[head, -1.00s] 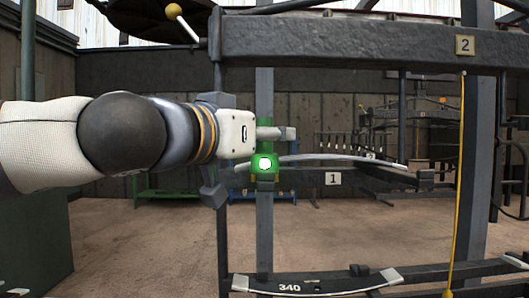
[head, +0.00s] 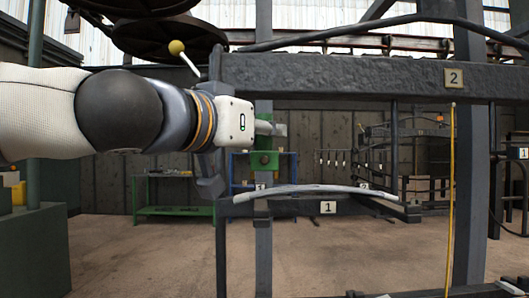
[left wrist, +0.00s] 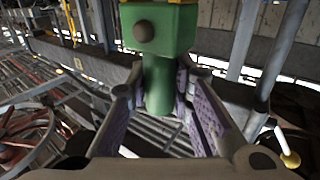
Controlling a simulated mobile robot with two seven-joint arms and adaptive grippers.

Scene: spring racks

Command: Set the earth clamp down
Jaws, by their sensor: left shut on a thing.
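The earth clamp is a green block (head: 264,161) with a dark round spot. My left gripper (head: 268,129) comes in from the left and is shut on it. It holds the clamp in front of a grey upright, above the lower rack bar. In the left wrist view, the green clamp (left wrist: 160,55) stands between the purple-padded fingers (left wrist: 160,115), its wide end at the top. The fingers cover part of its narrow lower part. I cannot tell whether the clamp touches the upright. My right gripper is not in view.
A heavy rack beam (head: 350,77) labelled 2 crosses just above my gripper. A yellow rod (head: 450,200) hangs at the right. A green bench (head: 172,211) stands behind; the floor there is open.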

